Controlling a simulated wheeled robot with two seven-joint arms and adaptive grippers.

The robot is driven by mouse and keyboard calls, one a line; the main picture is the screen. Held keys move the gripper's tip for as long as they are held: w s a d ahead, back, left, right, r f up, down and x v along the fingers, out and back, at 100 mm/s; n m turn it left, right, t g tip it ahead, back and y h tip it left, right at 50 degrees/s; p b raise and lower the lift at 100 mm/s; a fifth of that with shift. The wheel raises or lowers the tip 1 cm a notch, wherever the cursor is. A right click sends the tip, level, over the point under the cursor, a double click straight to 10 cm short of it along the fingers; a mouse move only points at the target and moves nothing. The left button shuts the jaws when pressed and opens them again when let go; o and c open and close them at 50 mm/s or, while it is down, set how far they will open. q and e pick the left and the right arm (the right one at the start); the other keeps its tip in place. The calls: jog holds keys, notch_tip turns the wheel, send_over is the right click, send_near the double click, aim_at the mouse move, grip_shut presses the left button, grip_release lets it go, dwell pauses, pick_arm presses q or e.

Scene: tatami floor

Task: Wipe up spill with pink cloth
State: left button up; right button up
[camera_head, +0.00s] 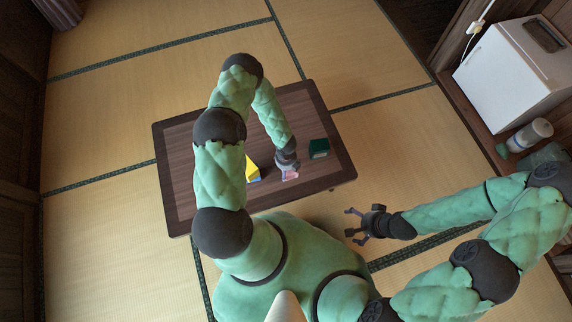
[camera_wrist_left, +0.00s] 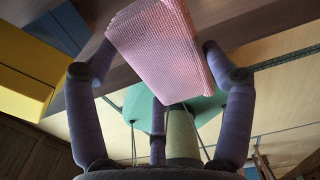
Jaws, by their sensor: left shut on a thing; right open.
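The pink cloth (camera_head: 290,175) is at the low table's near side in the head view, at the end of my left arm. In the left wrist view the folded pink cloth (camera_wrist_left: 163,48) sits between the fingers of my left gripper (camera_wrist_left: 160,70), which is shut on it. My left gripper (camera_head: 288,167) is small and partly hidden in the head view. My right gripper (camera_head: 362,225) is open and empty, to the right of the table over the tatami. I cannot make out the spill in either view.
The low brown table (camera_head: 180,165) stands on the tatami. A yellow and blue block (camera_head: 252,170) lies just left of the cloth, and a dark green box (camera_head: 318,148) to its right. A white fridge-like box (camera_head: 515,70) and a bottle (camera_head: 530,134) are at the right.

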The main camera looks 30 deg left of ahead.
pick_arm(q)
jog(key=shift+r, duration=0.3)
